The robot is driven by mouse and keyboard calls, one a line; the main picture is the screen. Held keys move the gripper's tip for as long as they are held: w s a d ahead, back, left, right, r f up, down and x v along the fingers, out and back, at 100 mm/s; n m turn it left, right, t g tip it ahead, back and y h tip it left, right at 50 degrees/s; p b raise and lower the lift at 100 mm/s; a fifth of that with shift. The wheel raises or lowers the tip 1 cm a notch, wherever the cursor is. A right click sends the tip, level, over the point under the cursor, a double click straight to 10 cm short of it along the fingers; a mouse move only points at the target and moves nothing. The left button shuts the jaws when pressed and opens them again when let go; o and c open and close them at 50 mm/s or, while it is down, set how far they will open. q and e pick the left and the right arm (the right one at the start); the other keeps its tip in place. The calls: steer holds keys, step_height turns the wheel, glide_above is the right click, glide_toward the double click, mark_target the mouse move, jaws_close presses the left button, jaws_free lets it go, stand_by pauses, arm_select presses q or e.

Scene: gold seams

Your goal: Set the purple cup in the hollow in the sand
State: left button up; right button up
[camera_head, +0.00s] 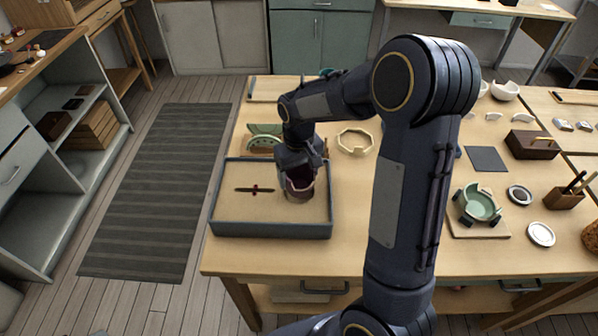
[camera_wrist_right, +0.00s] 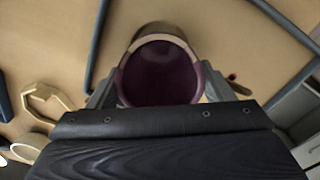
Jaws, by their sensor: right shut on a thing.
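The purple cup (camera_head: 300,184) is held by my right gripper (camera_head: 300,172) over the right part of the sand tray (camera_head: 272,231). In the right wrist view the cup (camera_wrist_right: 160,75) sits between the two fingers, its dark purple inside and paler rim facing the camera. The sand (camera_head: 235,208) fills a shallow blue-grey tray. The hollow is hidden or cannot be made out under the cup, and whether the cup touches the sand is unclear. A dark stick-like tool (camera_head: 254,190) lies on the sand left of the cup. My left gripper is not in view.
A pale octagonal ring (camera_head: 354,141) lies behind and right of the tray. A green rack (camera_head: 264,138) stands behind the tray. A broken green bowl (camera_head: 477,203) rests on a board at right. My right arm crosses the table's middle.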

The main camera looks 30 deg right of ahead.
steer(key=shift+f+b, duration=0.9)
steer(key=shift+f, duration=0.45)
stand_by(2.6)
steer(key=o, duration=1)
steer(key=shift+r, duration=0.1)
steer(key=shift+r+p, duration=2.35)
steer(key=shift+r, duration=0.6)
